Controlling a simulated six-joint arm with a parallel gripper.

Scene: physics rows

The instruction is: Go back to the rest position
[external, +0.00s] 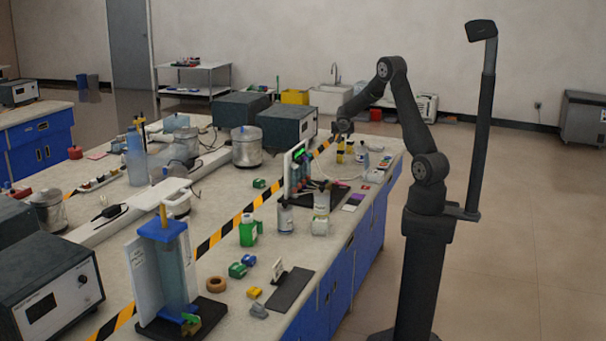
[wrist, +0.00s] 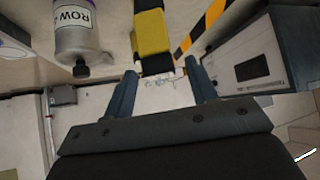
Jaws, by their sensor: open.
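My gripper (external: 342,132) hangs over the far end of the near bench, with the arm reaching out from its column at the right. In the wrist view my gripper (wrist: 157,75) has its two fingers apart. A yellow and black object (wrist: 151,32) shows just beyond and between the fingertips. I cannot tell whether a finger touches it. In the external view yellow and black objects (external: 361,154) stand just below the gripper.
A grey instrument box (wrist: 248,65) is close on the right in the wrist view. Black-yellow striped tape (external: 232,225) runs along the bench. A rack with a green display (external: 296,170) and several bottles stand nearer the camera. The air above the bench is mostly free.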

